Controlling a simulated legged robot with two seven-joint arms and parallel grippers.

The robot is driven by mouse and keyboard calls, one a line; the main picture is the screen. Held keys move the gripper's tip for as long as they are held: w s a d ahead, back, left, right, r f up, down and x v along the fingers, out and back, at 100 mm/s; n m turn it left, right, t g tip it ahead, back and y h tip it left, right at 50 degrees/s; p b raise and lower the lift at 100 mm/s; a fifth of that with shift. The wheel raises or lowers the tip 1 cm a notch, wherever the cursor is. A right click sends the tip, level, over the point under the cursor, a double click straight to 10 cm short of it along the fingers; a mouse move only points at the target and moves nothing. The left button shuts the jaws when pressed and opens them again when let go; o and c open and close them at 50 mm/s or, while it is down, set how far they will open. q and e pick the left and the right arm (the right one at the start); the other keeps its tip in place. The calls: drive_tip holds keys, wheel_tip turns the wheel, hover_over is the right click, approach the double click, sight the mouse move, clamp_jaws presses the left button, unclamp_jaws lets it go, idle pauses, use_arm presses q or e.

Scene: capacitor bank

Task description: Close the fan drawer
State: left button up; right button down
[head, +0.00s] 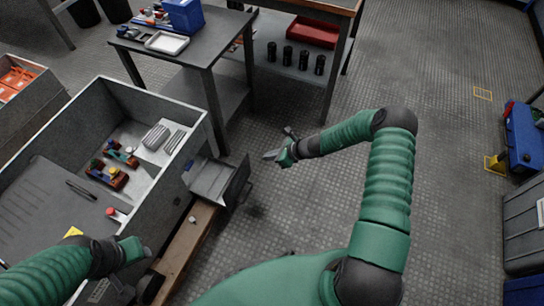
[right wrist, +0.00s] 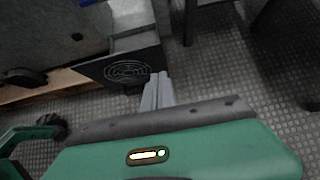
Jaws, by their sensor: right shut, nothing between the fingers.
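The fan drawer (head: 214,178) sticks out of the right side of the grey cabinet (head: 150,103), pulled open. Its dark front panel (head: 238,182) faces right. In the right wrist view the panel (right wrist: 125,70) shows a round fan grille. My right gripper (head: 271,155) is shut and empty, just to the right of the drawer front in the head view. In the right wrist view its fingers (right wrist: 158,92) overlap the panel's right edge; I cannot tell whether they touch it. My left gripper (head: 134,250) is low at the left, by the cabinet's near side; its jaw state is unclear.
Inside the cabinet are coloured components (head: 108,172) and a red button (head: 117,213). A wooden strip (head: 188,240) runs along the cabinet's base. A table (head: 200,45) with a blue bin (head: 184,16) stands behind. The floor to the right of the drawer is clear.

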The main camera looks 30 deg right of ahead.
sight(247, 156)
drive_tip(key=w+a+f+b, duration=0.2)
drive_tip(key=w, duration=0.1)
drive_tip(key=w+a+f+b, duration=0.1)
drive_tip(key=w+a, duration=0.1)
drive_tip(key=shift+f, duration=0.25)
drive_tip(key=shift+w+a, duration=0.15)
drive_tip(key=shift+w, duration=0.1)
use_arm(q)
drive_tip(key=x, duration=0.2)
drive_tip(key=s+x, duration=0.1)
drive_tip(key=x, duration=0.1)
drive_tip(key=shift+f, duration=0.15)
use_arm(e)
drive_tip(key=shift+w+r, duration=0.1)
drive_tip(key=shift+r, duration=0.05)
